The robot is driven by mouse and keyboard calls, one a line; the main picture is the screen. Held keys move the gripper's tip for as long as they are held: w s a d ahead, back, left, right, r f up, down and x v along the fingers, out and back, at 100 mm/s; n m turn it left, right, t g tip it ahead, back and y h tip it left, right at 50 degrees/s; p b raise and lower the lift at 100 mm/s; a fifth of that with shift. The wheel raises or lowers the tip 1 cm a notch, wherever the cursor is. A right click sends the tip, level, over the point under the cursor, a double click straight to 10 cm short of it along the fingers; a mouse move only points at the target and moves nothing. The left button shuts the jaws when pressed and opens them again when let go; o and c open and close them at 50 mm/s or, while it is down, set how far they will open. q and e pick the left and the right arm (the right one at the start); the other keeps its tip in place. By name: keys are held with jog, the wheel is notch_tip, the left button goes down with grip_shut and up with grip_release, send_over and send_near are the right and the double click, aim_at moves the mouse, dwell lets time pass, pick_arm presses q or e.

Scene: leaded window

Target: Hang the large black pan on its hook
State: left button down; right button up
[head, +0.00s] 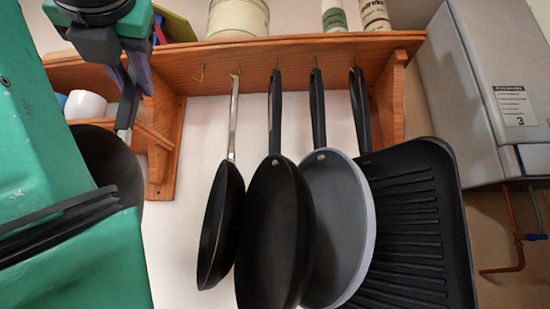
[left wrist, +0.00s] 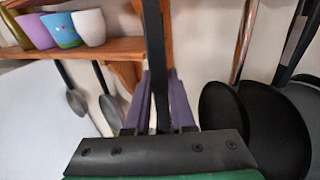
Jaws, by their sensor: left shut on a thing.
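The large black pan (head: 113,165) hangs at the left of the head view, partly hidden behind my green arm. My left gripper (head: 130,88) is shut on its dark handle, in front of the left end of the wooden shelf. In the left wrist view the handle (left wrist: 154,35) stands upright between the purple fingers of my left gripper (left wrist: 160,90). A bare brass hook (head: 200,74) shows on the rail, to the right of the gripper and apart from the pan. My right gripper is not in view.
The shelf rail (head: 220,65) carries a small black pan (head: 221,225), another black pan (head: 272,230), a grey pan (head: 340,220) and a ridged griddle (head: 415,220). Mugs (left wrist: 90,27) and hanging utensils (left wrist: 77,102) are at left in the wrist view. A white boiler (head: 490,90) is at right.

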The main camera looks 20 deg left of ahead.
pick_arm(q)
jog(key=shift+s+r, duration=0.15)
jog(key=shift+a+r, duration=0.1)
jog(key=shift+w+a, duration=0.1)
jog(key=shift+w, duration=0.15)
jog(key=w+a+p, duration=0.1)
jog(key=w, duration=1.2)
jog(key=shift+w+a+r, duration=0.2)
jog(key=shift+w+a, duration=0.05)
jog(key=shift+a, duration=0.05)
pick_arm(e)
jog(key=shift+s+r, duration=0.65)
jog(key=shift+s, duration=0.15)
